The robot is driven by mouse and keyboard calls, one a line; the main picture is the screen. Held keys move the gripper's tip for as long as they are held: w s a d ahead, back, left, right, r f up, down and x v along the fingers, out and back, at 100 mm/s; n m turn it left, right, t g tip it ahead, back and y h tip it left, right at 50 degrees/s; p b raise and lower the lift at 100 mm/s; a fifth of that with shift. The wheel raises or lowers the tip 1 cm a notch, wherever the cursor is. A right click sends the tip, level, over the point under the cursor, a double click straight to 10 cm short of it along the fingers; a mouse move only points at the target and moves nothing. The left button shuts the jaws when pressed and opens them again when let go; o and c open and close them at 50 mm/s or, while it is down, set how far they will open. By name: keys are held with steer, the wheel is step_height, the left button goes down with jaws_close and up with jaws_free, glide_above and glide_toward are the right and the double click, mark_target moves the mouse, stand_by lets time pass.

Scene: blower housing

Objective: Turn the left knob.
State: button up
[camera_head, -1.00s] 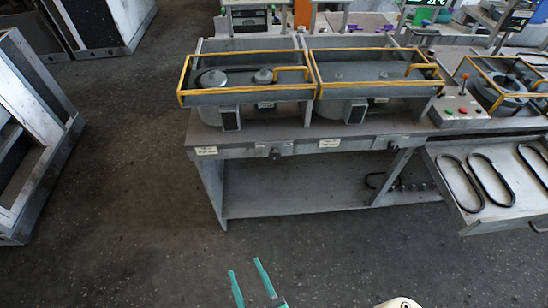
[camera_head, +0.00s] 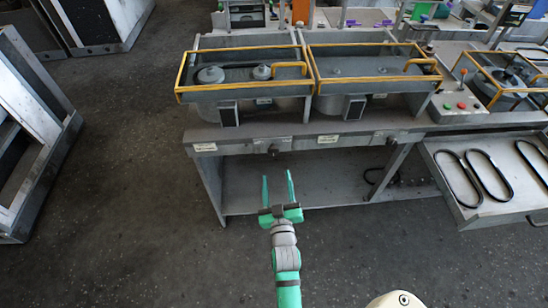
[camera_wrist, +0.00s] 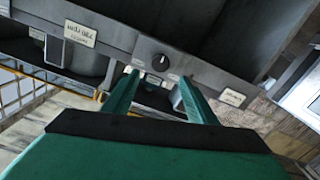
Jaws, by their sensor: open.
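The left knob (camera_head: 273,150) is a small dark round knob on the front edge of the grey bench, between two white labels. In the wrist view a black knob (camera_wrist: 160,62) with a white pointer mark shows just beyond my fingertips, between them in the picture. My gripper (camera_head: 278,175) has two green fingers, spread apart and empty. It is in front of the bench, and its tips appear just below the left knob in the head view. The fingers do not appear to touch the knob. A second knob (camera_head: 392,145) is further right on the same edge.
Two yellow-framed guards (camera_head: 245,90) stand over the housings on the bench. A drawer with black belts (camera_head: 470,215) juts out at the right. A control box (camera_head: 455,105) with coloured buttons sits on the bench. A grey cabinet (camera_head: 45,120) is at the left. The floor in front is clear.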

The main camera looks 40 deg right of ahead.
mark_target(274, 153)
steer(key=x, duration=1)
steer(key=shift+w, duration=0.1)
steer(key=c, duration=1.1)
